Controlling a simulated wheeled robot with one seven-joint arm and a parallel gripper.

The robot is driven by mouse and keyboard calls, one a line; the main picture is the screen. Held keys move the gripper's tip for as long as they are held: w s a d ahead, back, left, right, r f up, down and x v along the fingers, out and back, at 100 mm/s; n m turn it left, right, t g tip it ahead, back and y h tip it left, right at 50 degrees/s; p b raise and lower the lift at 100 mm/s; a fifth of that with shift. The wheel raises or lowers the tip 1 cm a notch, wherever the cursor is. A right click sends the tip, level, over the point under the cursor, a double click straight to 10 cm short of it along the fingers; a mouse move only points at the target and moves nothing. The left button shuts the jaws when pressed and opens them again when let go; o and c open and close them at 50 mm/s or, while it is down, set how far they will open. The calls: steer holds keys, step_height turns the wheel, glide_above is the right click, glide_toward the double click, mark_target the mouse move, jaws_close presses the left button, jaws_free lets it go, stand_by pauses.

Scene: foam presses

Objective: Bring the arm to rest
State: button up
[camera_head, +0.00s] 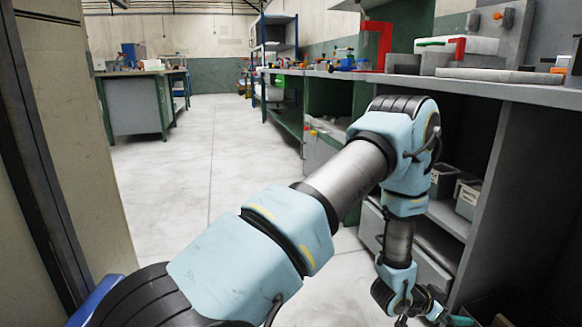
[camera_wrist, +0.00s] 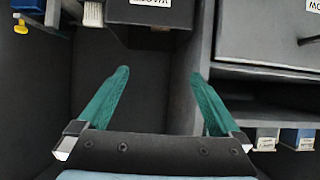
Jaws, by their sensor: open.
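My arm reaches from the lower left across the head view, with its elbow raised and its forearm hanging down at the right. My gripper (camera_wrist: 158,75) shows two green fingers in the wrist view, spread wide apart with nothing between them. Beyond the fingers is a dark grey panel or recess (camera_wrist: 110,60). In the head view, the wrist hangs low in front of the shelves under the bench, and the fingers are only partly visible at the bottom edge.
A grey workbench (camera_head: 530,94) with open shelves runs along the right, close to my forearm. Small bins (camera_head: 468,195) stand on a shelf. In the wrist view, a labelled drawer (camera_wrist: 268,35) is at the right. Clear floor (camera_head: 200,165) lies left of the arm; another table (camera_head: 135,105) stands far back.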

steer(key=w+a+r+n+t+y, duration=0.15)
steer(key=w+a+r, duration=0.25)
steer(key=a, duration=0.4)
steer(key=w+a+r+n+y, duration=0.3)
steer(key=w+a+r, duration=0.15)
steer(key=a, duration=0.35)
steer(key=w+a+r+n+t+y, duration=0.1)
steer(key=w+a+r+n+y, duration=0.2)
steer(key=a, duration=0.5)
steer(key=s+a+r+n+g+y, duration=0.1)
steer(key=s+a+r+n, duration=0.1)
steer(key=s+a+r, duration=0.45)
steer(key=s+a+r+n+g+y, duration=0.1)
steer(key=s+a+n+g+y, duration=0.15)
steer(key=a, duration=0.65)
steer(key=s+a+r+n+g+y, duration=0.1)
steer(key=s+a+r+n, duration=0.1)
steer(key=s+a+r, duration=0.45)
step_height(320, 180, up, 36)
steer(key=w+a+p, duration=0.1)
steer(key=w+p, duration=0.1)
steer(key=p, duration=3.6)
steer(key=shift+f, duration=0.25)
